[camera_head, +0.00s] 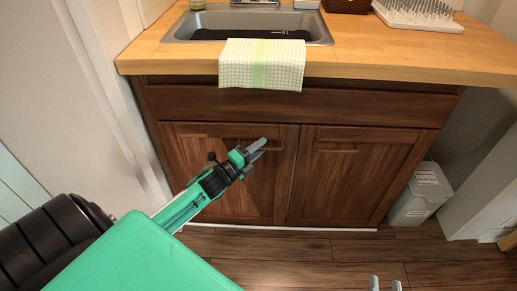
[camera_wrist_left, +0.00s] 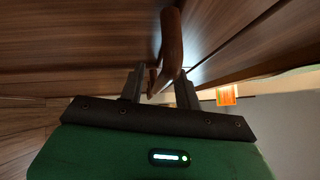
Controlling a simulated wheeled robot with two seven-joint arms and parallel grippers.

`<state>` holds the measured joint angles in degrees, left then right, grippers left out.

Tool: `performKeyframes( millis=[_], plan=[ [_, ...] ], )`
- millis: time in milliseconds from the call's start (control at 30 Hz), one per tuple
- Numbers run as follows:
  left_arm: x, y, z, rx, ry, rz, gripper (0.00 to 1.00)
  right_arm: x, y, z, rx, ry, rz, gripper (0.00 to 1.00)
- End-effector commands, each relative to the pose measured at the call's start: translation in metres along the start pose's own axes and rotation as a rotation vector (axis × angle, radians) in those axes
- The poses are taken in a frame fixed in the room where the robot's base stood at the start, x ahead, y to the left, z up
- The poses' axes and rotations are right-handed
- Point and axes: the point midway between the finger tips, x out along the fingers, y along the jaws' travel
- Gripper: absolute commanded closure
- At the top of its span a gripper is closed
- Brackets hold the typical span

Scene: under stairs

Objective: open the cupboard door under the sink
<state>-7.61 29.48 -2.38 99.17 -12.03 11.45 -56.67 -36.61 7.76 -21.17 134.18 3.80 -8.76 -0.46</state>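The dark wooden cupboard under the sink has a left door (camera_head: 210,180) and a right door (camera_head: 350,185), both closed. The right door has a wooden bar handle (camera_head: 337,147) near its top. My left gripper (camera_head: 257,150) is at the upper right of the left door and partly hides that door's handle. In the left wrist view, the brown handle (camera_wrist_left: 173,45) reaches between the fingers of my left gripper (camera_wrist_left: 160,88), which are apart. I cannot tell whether they touch it. Only the fingertips of my right gripper (camera_head: 385,284) show, apart and empty, low over the floor.
A wooden counter (camera_head: 400,62) with a sink (camera_head: 190,25) is above the cupboard. A checked towel (camera_head: 262,65) hangs over its front edge. A grey bin (camera_head: 420,195) stands right of the cupboard. A white wall is close on the left. The floor (camera_head: 330,248) in front is clear.

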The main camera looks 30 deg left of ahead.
Motion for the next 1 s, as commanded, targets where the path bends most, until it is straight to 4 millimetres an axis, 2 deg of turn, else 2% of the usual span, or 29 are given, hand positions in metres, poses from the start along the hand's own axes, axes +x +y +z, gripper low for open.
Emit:
performKeyframes(
  millis=[233, 400, 1000],
  plan=[
    [0.0005, -0.0001, 0.0001, 0.000, 0.000, 0.000, 0.67, 0.0000, 0.0000, -0.0008, 0.000, 0.003, 0.000, 0.64],
    [0.0004, -0.0001, 0.0001, 0.000, 0.000, 0.000, 1.00, 0.0000, -0.0001, -0.0008, 0.000, 0.003, 0.000, 0.64],
    [0.0002, 0.0003, 0.0001, 0.000, 0.000, 0.001, 1.00, 0.0000, 0.0000, -0.0003, 0.001, 0.001, 0.000, 0.64]
  ],
)
